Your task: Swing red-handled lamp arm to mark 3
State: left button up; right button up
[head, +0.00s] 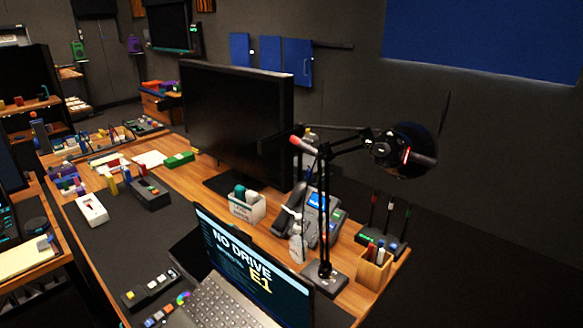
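A black jointed lamp arm (324,215) stands on a dark base (324,277) at the right front of the wooden desk. Its upper links run right to a round dark head (408,150) with a reddish bar in front of it. A red-tipped piece (303,145) sticks out at the upper left of the arm, in front of the monitor. I cannot tell which red part is the handle. No numbered mark is readable. Neither of my grippers is in view.
A large monitor (235,115) stands behind the lamp. An open laptop (250,275), a desk phone (318,212), a white holder (246,205) and a wooden pen cup (374,270) crowd its base. A black router with antennas (383,237) stands right of it. The dark mat (120,240) has some clear room.

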aim_at(324, 152)
jog(key=i+l+u, duration=0.3)
jog(key=l, duration=0.15)
jog(key=i+l+u, duration=0.15)
jog(key=l+u, duration=0.2)
jog(key=i+l+u, duration=0.15)
jog(key=l+u, duration=0.15)
jog(key=l, duration=0.35)
jog(key=i+l+u, duration=0.1)
jog(key=l+u, duration=0.25)
jog(key=l, duration=0.2)
jog(key=l+u, duration=0.3)
jog(key=l, duration=0.25)
jog(key=k+l+u, duration=0.2)
jog(key=l, duration=0.15)
jog(key=k+l+u, duration=0.2)
jog(key=l, duration=0.15)
